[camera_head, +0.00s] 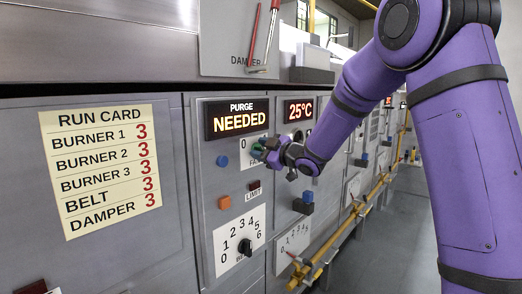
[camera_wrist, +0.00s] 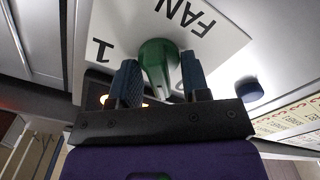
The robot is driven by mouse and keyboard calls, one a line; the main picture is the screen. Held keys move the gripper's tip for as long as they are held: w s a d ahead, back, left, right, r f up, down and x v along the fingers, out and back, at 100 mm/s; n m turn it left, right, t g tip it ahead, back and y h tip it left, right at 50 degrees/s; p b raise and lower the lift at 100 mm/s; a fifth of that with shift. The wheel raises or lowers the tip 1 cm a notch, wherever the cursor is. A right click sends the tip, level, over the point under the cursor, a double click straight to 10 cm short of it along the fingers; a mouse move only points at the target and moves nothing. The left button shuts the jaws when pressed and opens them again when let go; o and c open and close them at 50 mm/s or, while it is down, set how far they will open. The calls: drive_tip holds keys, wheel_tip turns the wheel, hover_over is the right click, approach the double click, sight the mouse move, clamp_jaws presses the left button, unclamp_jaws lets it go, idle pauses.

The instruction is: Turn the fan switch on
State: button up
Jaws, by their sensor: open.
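The fan switch is a green knob (camera_wrist: 157,62) on a white plate (camera_wrist: 215,25) marked FAN and 1, upside down in the wrist view. My gripper (camera_wrist: 160,76) is open, with one dark finger on each side of the knob. A gap shows beside the right finger; whether the left finger touches the knob I cannot tell. In the head view my gripper (camera_head: 266,149) is at the panel below the PURGE NEEDED display (camera_head: 237,119). It covers much of the fan plate (camera_head: 250,158), where a 0 shows. A bit of green (camera_head: 257,151) shows at the fingertips.
A blue button (camera_head: 222,161) sits left of the fan plate. Below are an orange button (camera_head: 225,202), a LIMIT lamp (camera_head: 254,188) and a numbered dial (camera_head: 245,246). A yellow rail (camera_head: 340,232) runs along the panels. A run card (camera_head: 105,168) hangs at left.

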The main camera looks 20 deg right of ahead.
drive_tip(key=shift+c, duration=0.2)
clamp_jaws()
drive_tip(key=shift+m, duration=0.3)
drive_tip(key=m, duration=0.3)
drive_tip(key=shift+d+m, duration=0.15)
drive_tip(key=shift+m, duration=0.15)
drive_tip(key=m, duration=0.3)
drive_tip(key=shift+w+m, duration=0.1)
drive_tip(key=shift+m, duration=0.2)
drive_tip(key=m, duration=0.3)
drive_tip(key=shift+d+m, duration=0.15)
drive_tip(key=shift+m, duration=0.25)
drive_tip(key=shift+w+f+m, duration=0.1)
drive_tip(key=shift+m, duration=2.1)
